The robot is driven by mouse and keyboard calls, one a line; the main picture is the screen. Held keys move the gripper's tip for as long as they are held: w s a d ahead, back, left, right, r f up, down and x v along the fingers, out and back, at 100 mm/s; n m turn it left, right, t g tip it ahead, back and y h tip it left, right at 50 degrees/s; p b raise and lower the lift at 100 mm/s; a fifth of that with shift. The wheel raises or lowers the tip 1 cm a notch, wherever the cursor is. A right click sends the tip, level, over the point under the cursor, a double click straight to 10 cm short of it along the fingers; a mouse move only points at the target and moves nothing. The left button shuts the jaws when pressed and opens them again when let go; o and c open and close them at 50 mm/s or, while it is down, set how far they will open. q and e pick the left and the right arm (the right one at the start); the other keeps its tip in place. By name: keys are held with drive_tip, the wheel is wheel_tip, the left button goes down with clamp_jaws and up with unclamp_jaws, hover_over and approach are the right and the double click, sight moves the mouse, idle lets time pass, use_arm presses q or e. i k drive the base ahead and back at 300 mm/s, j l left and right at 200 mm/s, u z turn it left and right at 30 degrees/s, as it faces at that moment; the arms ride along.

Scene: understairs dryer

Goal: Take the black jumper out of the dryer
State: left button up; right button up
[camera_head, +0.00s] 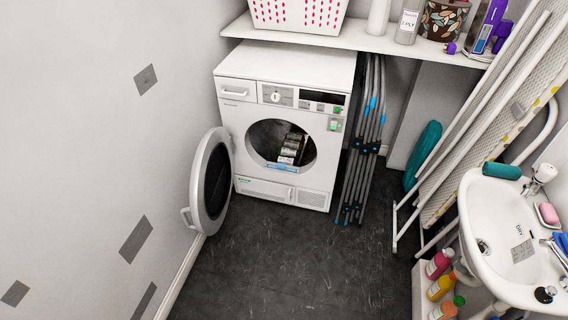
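The white dryer (284,118) stands against the back wall under a shelf. Its round door (213,182) is swung open to the left, close to the left wall. The drum opening (270,146) faces me and is dark inside, with a lighter, metallic-looking part and a pale label at its right. I cannot make out a black jumper in the dark drum. Neither of my grippers shows in the head view.
A folded drying rack (364,140) leans right of the dryer. An ironing board (490,120) and a sink (510,235) are at the right, with several bottles (440,285) below. A shelf (370,38) overhangs the dryer's back. The dark floor (290,260) in front is clear.

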sight(286, 160)
drive_tip(key=i+u, duration=0.1)
drive_tip(key=u, duration=0.6)
drive_tip(key=i+l+u, duration=0.25)
drive_tip(key=l+u, duration=0.25)
drive_tip(key=i+l+u, duration=0.2)
drive_tip(key=l, duration=0.25)
drive_tip(key=l+u, duration=0.25)
drive_tip(key=l, duration=0.1)
